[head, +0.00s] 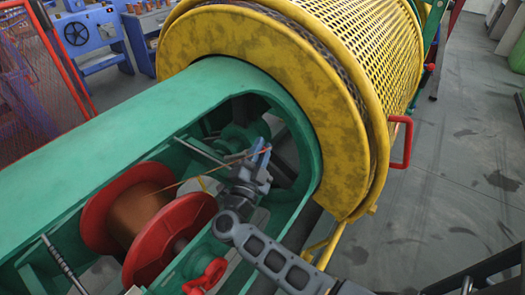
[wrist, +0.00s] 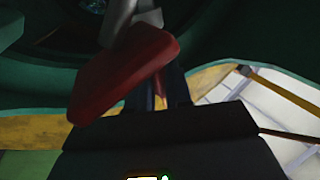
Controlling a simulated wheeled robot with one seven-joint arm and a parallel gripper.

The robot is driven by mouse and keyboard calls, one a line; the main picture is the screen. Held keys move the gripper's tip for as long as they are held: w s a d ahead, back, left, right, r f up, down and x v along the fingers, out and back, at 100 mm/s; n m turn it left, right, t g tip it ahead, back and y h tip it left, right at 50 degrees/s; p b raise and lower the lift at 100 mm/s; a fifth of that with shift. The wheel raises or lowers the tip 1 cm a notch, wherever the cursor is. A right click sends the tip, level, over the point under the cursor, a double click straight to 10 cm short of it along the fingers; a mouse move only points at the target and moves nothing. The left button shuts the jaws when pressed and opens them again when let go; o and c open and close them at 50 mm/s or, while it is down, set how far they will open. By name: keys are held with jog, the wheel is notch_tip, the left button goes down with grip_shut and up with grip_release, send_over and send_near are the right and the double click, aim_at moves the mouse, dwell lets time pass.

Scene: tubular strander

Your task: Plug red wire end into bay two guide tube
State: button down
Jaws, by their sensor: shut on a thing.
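My gripper (head: 262,155) is inside the opening of the green frame, its bluish fingers near the yellow drum. In the wrist view my gripper (wrist: 158,90) is shut on a red piece (wrist: 125,75), which I take for the red wire end; it sits tilted across the fingers. A thin orange-red wire (head: 195,178) runs from the spool to the fingers. A grey metal piece (wrist: 130,20) shows just beyond the red piece; I cannot tell whether it touches it or is the guide tube. No guide tube can be made out for certain in the head view.
The red spool (head: 150,262) of copper wire lies left of my gripper inside the green frame (head: 130,110). The yellow drum (head: 270,75) with a red handle (head: 407,145) stands behind. Floor at right is clear.

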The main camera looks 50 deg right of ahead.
jog(key=shift+w+f+b, duration=0.35)
jog(key=shift+w+b, duration=0.05)
jog(key=c, duration=1)
grip_release()
jog(key=shift+o, duration=0.2)
